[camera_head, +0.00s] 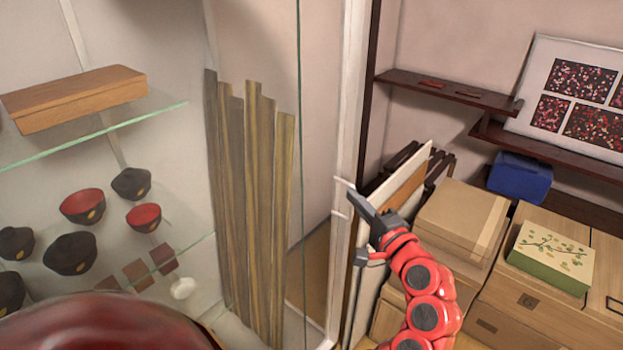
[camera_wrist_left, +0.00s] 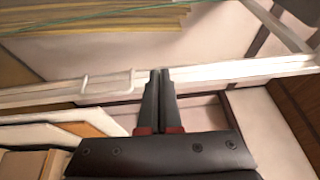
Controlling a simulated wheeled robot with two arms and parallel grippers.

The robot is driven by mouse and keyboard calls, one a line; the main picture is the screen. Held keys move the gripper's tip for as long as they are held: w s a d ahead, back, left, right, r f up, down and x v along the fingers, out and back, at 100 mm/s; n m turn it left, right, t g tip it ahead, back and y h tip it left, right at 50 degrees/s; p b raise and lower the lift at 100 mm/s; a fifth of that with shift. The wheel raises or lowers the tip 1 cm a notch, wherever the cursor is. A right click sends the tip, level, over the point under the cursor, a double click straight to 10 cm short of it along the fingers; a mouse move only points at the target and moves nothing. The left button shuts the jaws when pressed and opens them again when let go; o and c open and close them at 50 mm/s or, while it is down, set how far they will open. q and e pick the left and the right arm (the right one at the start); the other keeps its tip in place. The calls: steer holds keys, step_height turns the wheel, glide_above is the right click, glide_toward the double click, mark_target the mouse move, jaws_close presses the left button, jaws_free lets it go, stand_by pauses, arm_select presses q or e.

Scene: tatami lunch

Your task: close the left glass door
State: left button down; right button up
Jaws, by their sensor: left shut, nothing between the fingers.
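The glass door is a clear pane in a white frame (camera_head: 350,110), standing in front of the shelves at the centre of the head view. A small white handle (camera_head: 340,213) sits on the frame; in the left wrist view the handle (camera_wrist_left: 107,83) is left of my fingers. My left gripper (camera_head: 354,198) is at the frame's right side, close to the handle. In the wrist view its fingers (camera_wrist_left: 160,74) are shut together with nothing between them, their tips at the white frame (camera_wrist_left: 220,72). Whether they touch it I cannot tell. My right gripper is not in view.
Glass shelves (camera_head: 100,135) at left hold dark and red bowls (camera_head: 82,205) and a wooden box (camera_head: 75,95). Tall wooden strips (camera_head: 255,200) stand behind the glass. Cardboard boxes (camera_head: 460,220), leaning boards (camera_head: 405,190) and a green box (camera_head: 550,258) crowd the right side.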

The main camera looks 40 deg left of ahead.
arm_select(q)
steer(key=shift+n+g, duration=0.6)
steer(key=shift+g, duration=0.2)
steer(key=p+x, duration=0.1)
steer(key=x, duration=0.2)
steer(key=s+p+x, duration=0.1)
steer(key=x, duration=0.2)
steer(key=s+p+x, duration=0.1)
steer(key=x, duration=0.3)
steer(key=shift+a+r+p, duration=0.3)
steer(key=shift+a+r, duration=0.1)
steer(key=s+p, duration=0.1)
steer(key=s, duration=0.1)
steer(key=shift+s, duration=0.35)
steer(key=shift+s+a+f+p, duration=0.1)
steer(key=shift+s+f+p, duration=0.05)
steer(key=shift+s+p, duration=0.3)
